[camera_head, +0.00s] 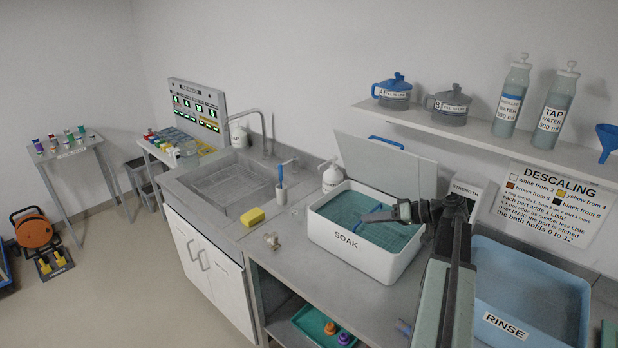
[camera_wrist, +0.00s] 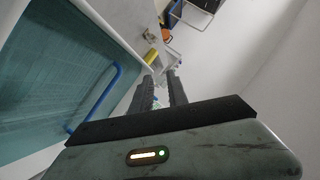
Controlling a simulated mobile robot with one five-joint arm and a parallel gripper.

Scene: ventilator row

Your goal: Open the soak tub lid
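The white soak tub (camera_head: 345,243), marked SOAK, stands on the counter and holds teal liquid. Its pale grey lid (camera_head: 385,165) stands raised along the tub's back edge, tilted back toward the wall. A blue handle (camera_head: 386,142) shows at the lid's upper edge. The tub's inside is uncovered. My gripper (camera_head: 398,211) is over the tub's right part, pointing left, below and in front of the lid. In the wrist view, the two dark fingers (camera_wrist: 161,77) are apart with nothing between them. The tub (camera_wrist: 110,35) fills the left of that view.
A blue-handled basket (camera_head: 380,228) sits in the tub; its blue handle (camera_wrist: 112,88) is left of my fingers in the wrist view. A blue rinse tub (camera_head: 530,290) is to the right. A shelf (camera_head: 430,122) with jugs and bottles hangs above. A sink (camera_head: 235,185) is left.

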